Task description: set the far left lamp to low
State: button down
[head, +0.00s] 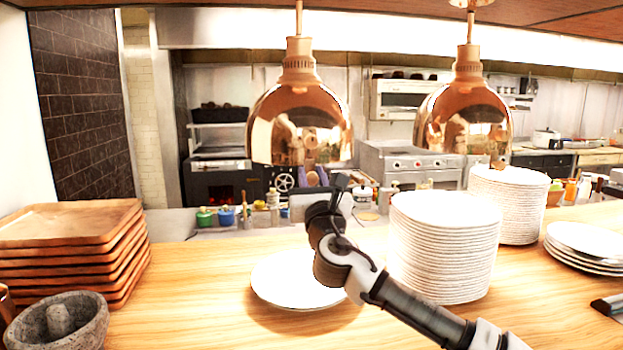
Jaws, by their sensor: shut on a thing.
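The far left lamp (300,118) is a shiny copper dome hanging on a rod from the ceiling. A similar copper lamp (466,115) hangs to its right, with a small part (497,162) at the lower right of its rim. My gripper (341,182) points up just under the right side of the left lamp's rim. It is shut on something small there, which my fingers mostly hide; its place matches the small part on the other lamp. I cannot make out the lamp's setting.
A white plate (290,285) lies on the wooden counter (200,305) below my wrist. Tall plate stacks (445,250) stand close right of my arm. Copper trays (75,250) and a stone mortar (62,322) are at left. The counter between trays and plate is clear.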

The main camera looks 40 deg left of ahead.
notch_tip(320, 180, down, 8)
jog(key=b, duration=0.5)
jog(key=shift+a, duration=0.1)
jog(key=c, duration=1.3)
grip_release()
jog(key=shift+o, duration=0.2)
jog(key=shift+r, duration=0.1)
jog(key=b+v, duration=0.4)
jog(key=v, duration=1)
jog(key=shift+b, duration=0.4)
jog(key=shift+w, duration=0.1)
